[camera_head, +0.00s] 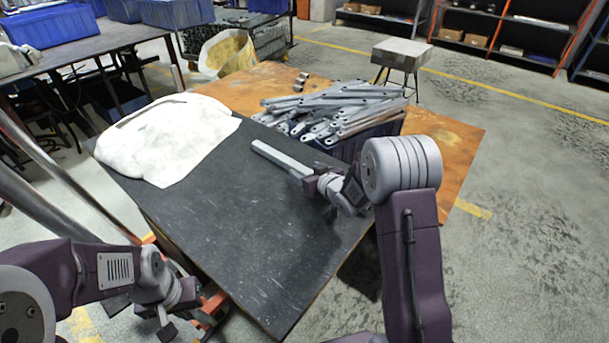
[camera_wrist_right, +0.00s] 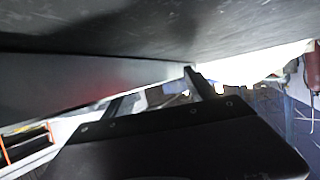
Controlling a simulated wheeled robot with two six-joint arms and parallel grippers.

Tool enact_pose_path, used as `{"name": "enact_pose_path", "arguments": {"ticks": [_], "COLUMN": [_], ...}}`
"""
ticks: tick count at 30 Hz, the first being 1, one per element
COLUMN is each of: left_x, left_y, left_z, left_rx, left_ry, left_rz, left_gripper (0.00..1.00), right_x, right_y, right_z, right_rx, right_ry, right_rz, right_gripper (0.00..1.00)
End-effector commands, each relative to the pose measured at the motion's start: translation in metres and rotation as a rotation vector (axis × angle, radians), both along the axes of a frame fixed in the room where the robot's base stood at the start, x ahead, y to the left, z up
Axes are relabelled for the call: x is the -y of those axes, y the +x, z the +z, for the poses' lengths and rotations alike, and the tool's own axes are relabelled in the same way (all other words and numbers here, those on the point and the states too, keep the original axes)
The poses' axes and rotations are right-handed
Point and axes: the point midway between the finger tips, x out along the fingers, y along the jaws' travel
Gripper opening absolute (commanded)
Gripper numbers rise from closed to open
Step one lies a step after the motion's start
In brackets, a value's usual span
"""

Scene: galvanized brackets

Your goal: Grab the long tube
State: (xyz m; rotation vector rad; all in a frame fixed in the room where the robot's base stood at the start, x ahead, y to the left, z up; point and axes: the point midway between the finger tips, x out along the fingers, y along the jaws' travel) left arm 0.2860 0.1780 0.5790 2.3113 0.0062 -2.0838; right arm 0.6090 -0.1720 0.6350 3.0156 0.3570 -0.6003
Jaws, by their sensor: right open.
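The long tube (camera_head: 278,157) is a grey, straight bar on the black table top, pointing from the upper left toward my right gripper. My right gripper (camera_head: 312,182) is open at the tube's near end; its fingers hide that end. In the right wrist view the fingers of my right gripper (camera_wrist_right: 155,90) are apart, and the grey tube (camera_wrist_right: 75,85) shows large and close beside them. I cannot tell whether the tube lies fully between the fingers. My left gripper (camera_head: 168,328) hangs low at the bottom left, off the table's near edge and far from the tube; its jaw opening is unclear.
A pile of galvanized brackets (camera_head: 335,103) fills a dark blue bin (camera_head: 350,148) just behind the tube. A white cloth-like sack (camera_head: 165,135) lies on the table's left. The black table top (camera_head: 230,225) is clear in the middle and front. A rusty orange surface (camera_head: 455,140) lies beyond.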

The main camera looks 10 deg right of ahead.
Motion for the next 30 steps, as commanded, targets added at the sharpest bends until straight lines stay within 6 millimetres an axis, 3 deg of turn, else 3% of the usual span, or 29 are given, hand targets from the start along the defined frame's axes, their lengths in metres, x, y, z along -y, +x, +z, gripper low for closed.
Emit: {"name": "enact_pose_path", "arguments": {"ticks": [2,9,30], "left_x": [0.0000,0.0000,0.0000], "left_y": [0.0001,0.0001,0.0000], "left_z": [0.0004,0.0004,-0.0004], "left_rx": [0.000,0.000,0.000], "left_ry": [0.000,0.000,0.000], "left_rz": [0.000,0.000,0.000], "left_gripper": [0.00,0.00,0.00], "right_x": [0.0001,0.0003,0.0001], "right_y": [-0.0002,-0.0005,-0.0023], "right_z": [0.0005,0.0001,-0.0045], "right_rx": [0.000,-0.001,-0.011], "right_ry": [0.000,0.001,-0.003], "right_rz": [0.000,0.000,0.001], "right_gripper": [0.63,0.00,0.00]}}
